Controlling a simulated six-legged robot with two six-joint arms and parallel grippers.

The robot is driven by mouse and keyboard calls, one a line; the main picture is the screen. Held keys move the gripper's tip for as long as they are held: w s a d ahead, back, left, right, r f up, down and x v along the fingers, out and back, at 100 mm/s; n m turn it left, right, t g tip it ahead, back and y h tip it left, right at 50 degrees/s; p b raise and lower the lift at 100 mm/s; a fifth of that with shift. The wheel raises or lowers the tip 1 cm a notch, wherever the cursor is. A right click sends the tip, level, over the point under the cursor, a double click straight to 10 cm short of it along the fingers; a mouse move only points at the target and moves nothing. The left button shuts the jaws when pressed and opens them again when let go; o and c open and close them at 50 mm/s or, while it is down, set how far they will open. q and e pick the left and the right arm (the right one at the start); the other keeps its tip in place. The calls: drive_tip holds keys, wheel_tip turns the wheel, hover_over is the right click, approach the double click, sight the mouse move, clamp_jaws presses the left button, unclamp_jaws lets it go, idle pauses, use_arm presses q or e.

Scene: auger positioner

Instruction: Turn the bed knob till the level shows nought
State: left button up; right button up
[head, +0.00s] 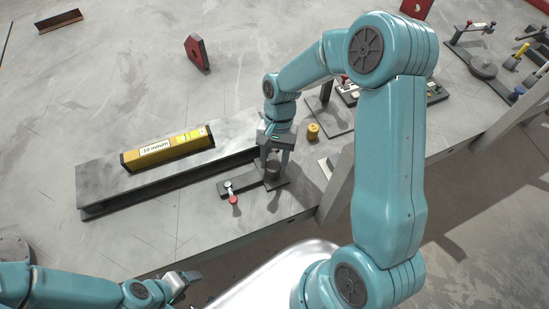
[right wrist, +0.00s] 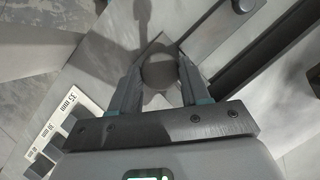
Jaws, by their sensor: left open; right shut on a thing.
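The level (head: 168,149) is a yellow box lying on a long grey steel bed (head: 112,188). Its white display seems to read about -12 mm/m, though the text is small. The dark round bed knob (head: 271,172) stands on a plate at the bed's near right end. My right gripper (head: 272,165) comes down over it from above and is shut on it. In the right wrist view the knob's round top (right wrist: 158,72) sits between the two fingers. My left gripper (head: 188,278) is open and empty, low in the head view, apart from the bed.
A small lever with a red end (head: 233,199) stands left of the knob. A yellow knurled piece (head: 313,131) stands to its right. A red block (head: 197,52) lies behind. A white marked plate (right wrist: 52,132) lies near the right gripper. Table left of the bed is clear.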

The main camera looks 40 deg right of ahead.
drive_tip(key=n, duration=0.2)
drive_tip(key=n+g+h, duration=0.1)
drive_tip(key=n, duration=0.1)
drive_tip(key=shift+w+a+n+b, duration=0.15)
drive_tip(key=shift+n+b, duration=0.15)
drive_tip(key=shift+b, duration=0.05)
drive_tip(key=n+h, duration=0.1)
drive_tip(key=n, duration=0.2)
drive_tip(key=shift+a+n+h+b, duration=0.1)
drive_tip(key=shift+n+h+b, duration=0.2)
drive_tip(key=shift+h, duration=0.1)
drive_tip(key=n, duration=0.2)
drive_tip(key=n+h, duration=0.1)
drive_tip(key=n, duration=0.1)
drive_tip(key=shift+a+h+b, duration=0.15)
drive_tip(key=shift+h+b, duration=0.15)
drive_tip(key=shift+b, duration=0.1)
drive_tip(key=shift+a+r+n+h+b, duration=0.1)
drive_tip(key=shift+n+h+b, duration=0.35)
drive_tip(key=shift+n, duration=1.25)
drive_tip(key=shift+h, duration=0.25)
drive_tip(key=o, duration=1)
